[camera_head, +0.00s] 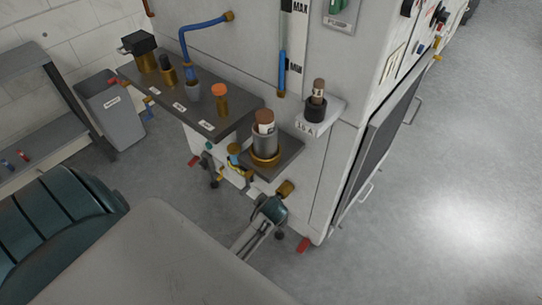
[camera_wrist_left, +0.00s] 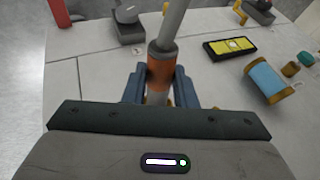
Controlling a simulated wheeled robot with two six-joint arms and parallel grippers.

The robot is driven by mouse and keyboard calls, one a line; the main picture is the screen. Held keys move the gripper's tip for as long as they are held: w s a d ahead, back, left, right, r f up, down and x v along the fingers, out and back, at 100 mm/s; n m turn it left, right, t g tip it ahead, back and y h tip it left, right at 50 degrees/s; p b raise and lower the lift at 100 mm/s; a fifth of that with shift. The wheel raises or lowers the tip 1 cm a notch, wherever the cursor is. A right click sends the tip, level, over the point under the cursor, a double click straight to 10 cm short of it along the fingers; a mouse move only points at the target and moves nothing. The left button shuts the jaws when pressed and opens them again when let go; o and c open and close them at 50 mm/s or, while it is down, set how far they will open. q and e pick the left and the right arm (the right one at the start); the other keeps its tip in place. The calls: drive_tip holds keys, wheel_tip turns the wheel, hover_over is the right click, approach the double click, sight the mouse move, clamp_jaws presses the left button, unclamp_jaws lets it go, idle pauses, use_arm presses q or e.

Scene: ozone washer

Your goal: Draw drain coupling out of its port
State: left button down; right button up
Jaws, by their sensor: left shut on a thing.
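My left gripper (camera_head: 270,212) reaches to the lower front of the machine, near a brass fitting (camera_head: 285,188). In the left wrist view its blue-grey fingers (camera_wrist_left: 158,88) are shut on a grey rod-like piece with an orange-brown band (camera_wrist_left: 161,68), which looks like the drain coupling. The piece lies between the fingers and its grey shaft runs up and away. The frames do not show clearly whether its far end sits in a port. My right gripper is not in view.
A shelf (camera_head: 258,104) with several fittings, and a smaller ledge (camera_head: 290,150) with a metal cup, jut out above my left gripper. A blue cylinder with brass ends (camera_wrist_left: 268,80) and a black-and-yellow item (camera_wrist_left: 231,47) are right of the held piece. Open floor (camera_head: 450,200) lies right.

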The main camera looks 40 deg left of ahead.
use_arm(q)
drive_tip(key=shift+s+a+f+p, duration=0.15)
drive_tip(key=shift+s+p, duration=0.5)
drive_tip(key=shift+s, duration=0.75)
drive_tip(key=shift+s+a+f+p, duration=0.1)
drive_tip(key=shift+s+p, duration=0.55)
drive_tip(key=shift+s, duration=0.75)
